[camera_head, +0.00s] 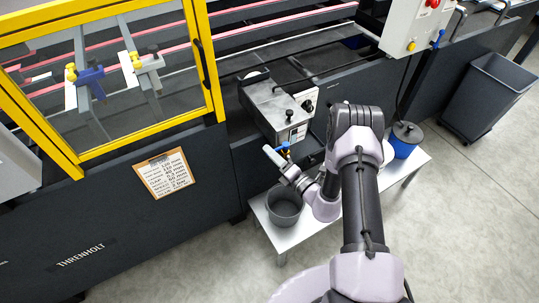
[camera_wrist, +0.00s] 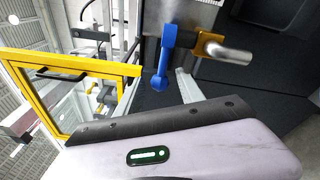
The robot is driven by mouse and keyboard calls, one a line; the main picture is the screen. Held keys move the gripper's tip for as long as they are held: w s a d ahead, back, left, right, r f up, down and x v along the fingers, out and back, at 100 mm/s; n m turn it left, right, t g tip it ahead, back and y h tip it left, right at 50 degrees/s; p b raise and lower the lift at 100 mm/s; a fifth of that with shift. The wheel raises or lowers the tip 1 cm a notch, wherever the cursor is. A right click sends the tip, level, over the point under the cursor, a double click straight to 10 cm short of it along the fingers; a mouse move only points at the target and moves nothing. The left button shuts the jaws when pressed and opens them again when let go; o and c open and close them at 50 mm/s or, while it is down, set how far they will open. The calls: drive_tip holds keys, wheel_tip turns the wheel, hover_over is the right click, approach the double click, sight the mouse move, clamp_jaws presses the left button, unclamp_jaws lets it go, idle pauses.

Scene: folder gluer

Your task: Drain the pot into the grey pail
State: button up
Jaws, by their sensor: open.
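The glue pot (camera_head: 275,110) is a metal box with a knobbed lid, mounted on the dark machine side. At its lower front, a blue valve lever (camera_head: 284,147) shows, partly crowded by my arm. In the wrist view, the blue lever (camera_wrist: 166,58) lies across the line of a brass valve body (camera_wrist: 207,43) with a metal spout (camera_wrist: 230,53). The grey pail (camera_head: 285,209) stands on a low bench below the valve, and its inside looks dark. My gripper (camera_head: 275,158) is open, close to the lever; contact cannot be told.
The low bench (camera_head: 264,214) also carries a blue container (camera_head: 405,140) with a dark lid, right of my arm. A yellow-framed guard (camera_head: 80,166) is at the left. A dark bin (camera_head: 486,97) stands at the far right. The floor in front is clear.

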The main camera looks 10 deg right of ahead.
drive_tip(key=shift+x, duration=0.85)
clamp_jaws()
idle(0.8)
